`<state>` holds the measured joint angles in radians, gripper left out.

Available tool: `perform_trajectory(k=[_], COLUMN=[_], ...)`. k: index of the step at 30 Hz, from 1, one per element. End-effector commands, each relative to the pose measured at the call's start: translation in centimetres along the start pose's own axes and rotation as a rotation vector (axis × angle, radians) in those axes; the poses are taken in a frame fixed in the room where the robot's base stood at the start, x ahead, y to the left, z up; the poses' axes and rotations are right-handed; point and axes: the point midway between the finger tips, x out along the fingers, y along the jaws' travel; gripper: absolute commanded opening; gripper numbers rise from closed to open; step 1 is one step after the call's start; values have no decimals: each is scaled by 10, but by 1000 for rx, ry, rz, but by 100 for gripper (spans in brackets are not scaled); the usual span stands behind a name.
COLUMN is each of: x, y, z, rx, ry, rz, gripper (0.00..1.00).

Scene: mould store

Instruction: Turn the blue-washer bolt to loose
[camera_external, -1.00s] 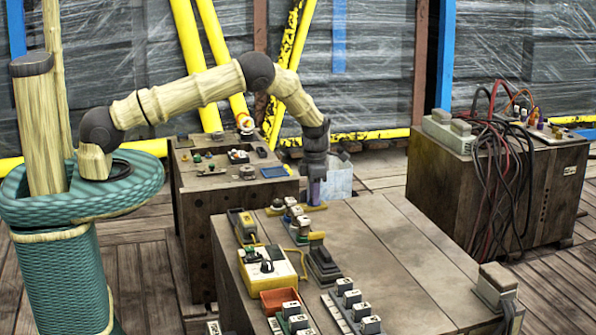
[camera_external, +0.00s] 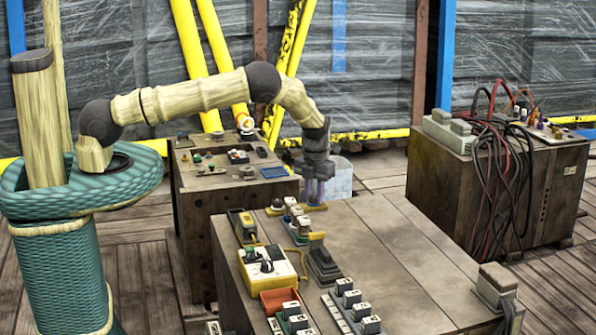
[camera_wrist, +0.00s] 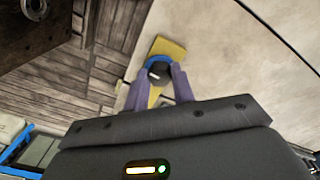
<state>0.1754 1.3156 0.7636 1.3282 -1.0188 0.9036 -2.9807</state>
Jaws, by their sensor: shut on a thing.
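The blue-washer bolt (camera_wrist: 154,72) shows in the wrist view as a dark round head with a pale mark, with a blue washer (camera_wrist: 158,60) around it. It stands on a yellow plate (camera_wrist: 168,47) at the table's edge. My gripper (camera_wrist: 155,80) is shut on the bolt head, its two purple fingers on either side. In the external view my gripper (camera_external: 318,198) points down at the far edge of the near table, and its fingers hide the bolt there. Part of the yellow plate (camera_external: 314,208) shows beside them.
The near table (camera_external: 400,250) holds a yellow control box (camera_external: 268,267), an orange tray (camera_external: 280,300) and several switch blocks along its left side. Its right part is mostly clear. A second cabinet (camera_external: 235,200) with small parts stands behind. Cables (camera_external: 490,150) hang over the right cabinet.

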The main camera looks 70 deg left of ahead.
Motion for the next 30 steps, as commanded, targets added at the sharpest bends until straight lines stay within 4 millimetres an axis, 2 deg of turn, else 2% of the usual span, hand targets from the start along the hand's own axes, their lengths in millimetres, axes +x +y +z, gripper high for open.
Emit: perform_trajectory(k=[1,17,18,21,30], x=[5,5,5,4,0], y=[2,1,1,1,0], z=[-3,-4,-4,-3,-1], rx=[-15,-48,-48,-48,-47], ry=[10,10,10,8,3], rz=[6,4,4,3,1], gripper=[2,2,31,47,47])
